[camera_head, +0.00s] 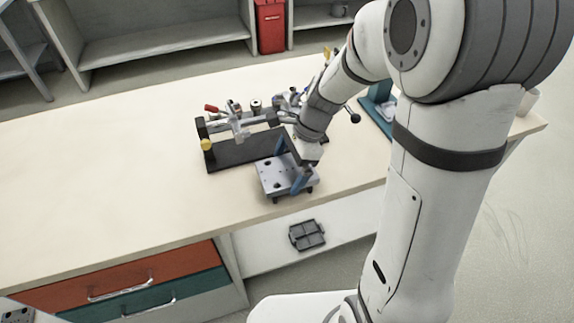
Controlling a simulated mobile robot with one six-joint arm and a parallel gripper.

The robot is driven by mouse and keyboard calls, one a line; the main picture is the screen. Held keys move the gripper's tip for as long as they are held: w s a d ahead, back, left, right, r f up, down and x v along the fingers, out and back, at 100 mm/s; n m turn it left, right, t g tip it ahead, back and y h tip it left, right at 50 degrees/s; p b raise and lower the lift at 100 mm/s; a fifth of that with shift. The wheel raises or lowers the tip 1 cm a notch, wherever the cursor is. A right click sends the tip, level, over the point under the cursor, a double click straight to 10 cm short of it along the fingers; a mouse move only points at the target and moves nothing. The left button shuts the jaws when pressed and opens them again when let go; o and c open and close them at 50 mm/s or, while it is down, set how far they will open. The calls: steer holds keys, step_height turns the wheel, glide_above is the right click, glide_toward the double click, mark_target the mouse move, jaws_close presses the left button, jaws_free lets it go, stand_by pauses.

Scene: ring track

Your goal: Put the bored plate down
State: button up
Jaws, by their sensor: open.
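The bored plate (270,181) is a grey metal plate with dark holes, near the front edge of the light workbench. It appears to rest on short dark feet or supports, level. My gripper (292,170) is over the plate's right part, with one blue finger at its back edge and one at its right front. The fingers are apart. Whether they touch the plate is too small to tell. The arm hides part of the plate's back right.
A dark fixture with a red-handled clamp (230,125) and a yellow knob stands just behind the plate. A blue press-like tool (380,105) stands to the right, partly behind my arm. A dark tray (307,235) lies below the bench edge. The bench's left side (90,170) is clear.

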steer(key=p+v, duration=0.2)
steer(key=v, duration=1)
steer(key=s+d+n+t+h, duration=0.1)
steer(key=s+d+n+h, duration=0.1)
steer(key=s+n, duration=0.5)
steer(key=s+d+n+t+h, duration=0.2)
steer(key=s+d+n, duration=0.3)
steer(key=s+n, duration=0.1)
steer(key=shift+s+r+n+t, duration=0.25)
steer(key=shift+s+n+t, duration=0.1)
steer(key=shift+n, duration=0.55)
steer(key=shift+d+r, duration=0.1)
steer(key=p+v, duration=0.2)
steer(key=w+p+v, duration=0.1)
steer(key=p+v, duration=0.1)
steer(key=shift+s+r, duration=0.15)
steer(key=shift+r, duration=0.2)
